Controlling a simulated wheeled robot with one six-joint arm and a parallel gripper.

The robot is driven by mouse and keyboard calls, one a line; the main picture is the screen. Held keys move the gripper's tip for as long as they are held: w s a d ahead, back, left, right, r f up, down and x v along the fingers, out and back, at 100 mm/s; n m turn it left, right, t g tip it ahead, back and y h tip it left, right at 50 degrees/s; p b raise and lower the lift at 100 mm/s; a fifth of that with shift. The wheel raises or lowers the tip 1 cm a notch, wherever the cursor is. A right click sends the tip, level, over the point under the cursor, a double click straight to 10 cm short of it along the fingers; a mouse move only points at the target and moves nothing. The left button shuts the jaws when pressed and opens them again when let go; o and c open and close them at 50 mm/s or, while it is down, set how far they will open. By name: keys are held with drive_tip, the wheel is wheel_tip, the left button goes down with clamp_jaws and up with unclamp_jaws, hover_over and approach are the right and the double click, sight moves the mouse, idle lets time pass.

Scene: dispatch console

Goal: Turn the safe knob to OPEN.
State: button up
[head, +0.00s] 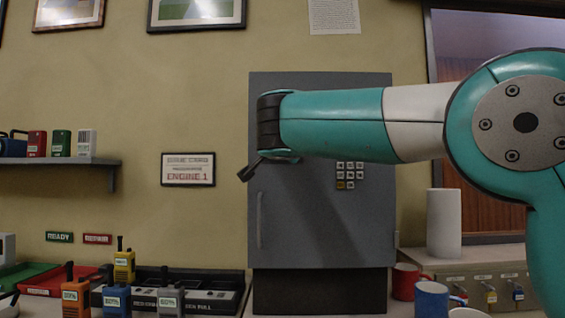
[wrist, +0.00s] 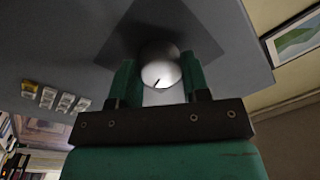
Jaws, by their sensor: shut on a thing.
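The safe (head: 320,225) is a grey wall cabinet in the middle of the head view, with a keypad and a vertical handle on its front. The round, pale safe knob (wrist: 160,66) shows in the wrist view, with a short dark mark near its lower edge. My gripper (wrist: 158,80) has its two green fingers on either side of the knob and is shut on it. In the head view my arm covers the knob and my fingers. No OPEN label is readable in either view.
The keypad (head: 350,175) lies just below my forearm. A paper roll (head: 444,224), red mug (head: 405,281) and blue mug (head: 431,299) stand at lower right. Several radios stand at lower left, including a yellow one (head: 124,267). A shelf (head: 60,161) is at left.

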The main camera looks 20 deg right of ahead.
drive_tip(key=shift+f+m+b, duration=0.1)
drive_tip(key=shift+m+b, duration=1.45)
drive_tip(key=shift+m, duration=0.45)
drive_tip(key=o, duration=0.9)
drive_tip(key=shift+a, duration=0.1)
drive_tip(key=b+v, duration=0.4)
drive_tip(key=v, duration=1.3)
drive_tip(key=shift+s+a, duration=0.15)
drive_tip(key=shift+a, duration=0.05)
